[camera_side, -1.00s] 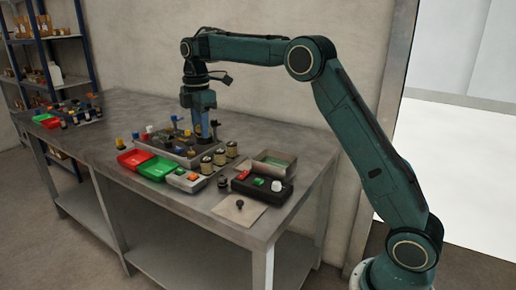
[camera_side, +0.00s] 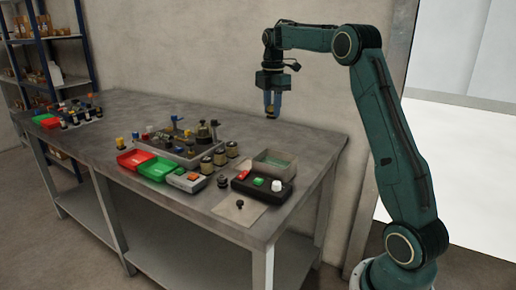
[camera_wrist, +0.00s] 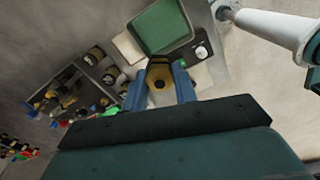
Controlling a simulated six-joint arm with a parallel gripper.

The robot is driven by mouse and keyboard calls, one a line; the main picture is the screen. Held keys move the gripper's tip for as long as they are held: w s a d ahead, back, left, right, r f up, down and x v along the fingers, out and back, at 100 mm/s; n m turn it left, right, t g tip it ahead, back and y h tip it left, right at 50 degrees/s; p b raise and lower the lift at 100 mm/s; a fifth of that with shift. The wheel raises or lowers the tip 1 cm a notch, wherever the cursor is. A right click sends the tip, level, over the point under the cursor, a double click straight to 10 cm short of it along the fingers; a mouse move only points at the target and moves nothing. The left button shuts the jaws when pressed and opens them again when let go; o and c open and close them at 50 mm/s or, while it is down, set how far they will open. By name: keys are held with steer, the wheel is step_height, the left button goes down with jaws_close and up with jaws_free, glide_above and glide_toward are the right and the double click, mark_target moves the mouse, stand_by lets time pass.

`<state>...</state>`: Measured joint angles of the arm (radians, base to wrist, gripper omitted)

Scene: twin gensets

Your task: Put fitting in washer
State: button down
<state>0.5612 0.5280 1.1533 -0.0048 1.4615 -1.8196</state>
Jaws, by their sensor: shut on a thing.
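My gripper (camera_side: 272,104) is shut on a small brass fitting (camera_side: 271,114) and holds it in the air, above the back right part of the bench. In the wrist view, the fitting (camera_wrist: 160,78) sits between the two blue fingers, with a dark round opening in its middle. The washer appears to be the grey open box with a green inside (camera_side: 278,163). It stands on the bench below my gripper, and its green floor (camera_wrist: 160,25) shows beyond the fitting in the wrist view. The fitting is well above the box and apart from it.
A black control box (camera_side: 250,189) with red, green and white buttons stands in front of the washer. To the left are a parts tray (camera_side: 185,160), several brass-coloured cylinders, a red bin (camera_side: 135,159) and a green bin (camera_side: 157,168). Bare bench lies behind the washer.

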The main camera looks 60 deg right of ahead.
steer(key=shift+s+d+r, duration=0.1)
steer(key=shift+s+d, duration=0.35)
steer(key=shift+d, duration=0.05)
step_height(320, 180, down, 16)
steer(key=shift+r, duration=0.1)
stand_by(0.4)
steer(key=shift+f, duration=2.15)
steer(key=shift+f, duration=0.1)
steer(key=c, duration=1.1)
jaws_free()
